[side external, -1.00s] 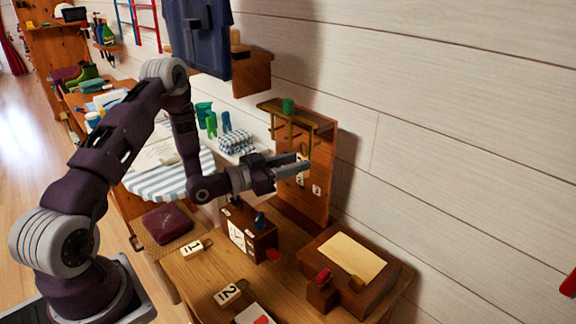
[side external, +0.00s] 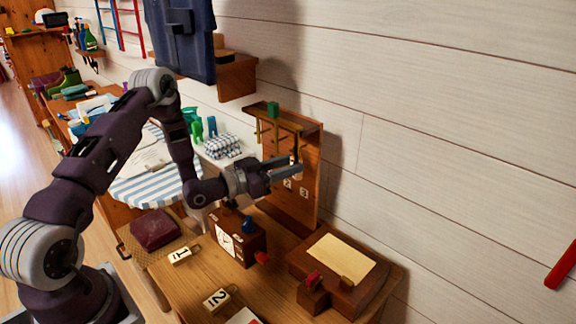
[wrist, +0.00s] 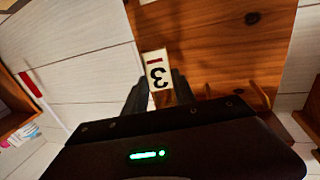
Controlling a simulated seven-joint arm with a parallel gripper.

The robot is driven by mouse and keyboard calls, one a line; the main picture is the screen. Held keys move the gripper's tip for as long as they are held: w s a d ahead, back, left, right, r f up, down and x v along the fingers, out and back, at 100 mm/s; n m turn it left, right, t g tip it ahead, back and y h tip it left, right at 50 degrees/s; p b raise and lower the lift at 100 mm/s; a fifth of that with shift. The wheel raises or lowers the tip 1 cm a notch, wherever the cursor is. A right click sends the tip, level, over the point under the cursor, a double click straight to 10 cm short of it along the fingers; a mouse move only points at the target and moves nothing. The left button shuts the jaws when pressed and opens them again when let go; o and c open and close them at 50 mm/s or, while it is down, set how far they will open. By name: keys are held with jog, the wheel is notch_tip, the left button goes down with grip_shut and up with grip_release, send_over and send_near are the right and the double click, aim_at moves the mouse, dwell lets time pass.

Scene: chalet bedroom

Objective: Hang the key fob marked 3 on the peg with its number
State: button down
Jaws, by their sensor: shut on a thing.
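The key fob marked 3 (wrist: 157,72) is a small pale tag with a black 3 and a reddish-brown strip at one end. My gripper (side external: 294,168) is shut on it, and the fob shows between both fingers in the wrist view. The wooden peg board (side external: 312,160) stands upright against the wall, with its pegs (side external: 276,130) below a small top ledge. My gripper is in front of the board, near its right side. Small number plates (side external: 303,191) are on the board below the fingers, but their digits are too small to read surely. My gripper partly hides the pegs and plates.
Fobs marked 1 (side external: 180,256) and 2 (side external: 217,298) lie on the wooden desk (side external: 190,285). A brown clock box (side external: 240,241) and a brown writing box (side external: 350,290) stand below my gripper. A green object (side external: 273,109) sits on the board's ledge.

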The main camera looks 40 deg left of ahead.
jog(key=c, duration=0.9)
grip_release()
jog(key=shift+c, duration=0.2)
jog(key=v, duration=0.6)
jog(key=s+r+g+y, duration=0.6)
jog(key=r+g+y, duration=0.15)
jog(key=r, duration=0.45)
jog(key=s+d+r+n+g+h, duration=0.1)
jog(key=s+d, duration=0.2)
jog(key=s, duration=0.5)
jog(key=s+d+r+n+g+h, duration=0.1)
jog(key=s+d, duration=0.3)
jog(key=s, duration=0.4)
jog(key=s+d+r+n+g+h, duration=0.1)
jog(key=s+d+r+g, duration=0.1)
jog(key=s, duration=0.7)
jog(key=shift+d, duration=0.75)
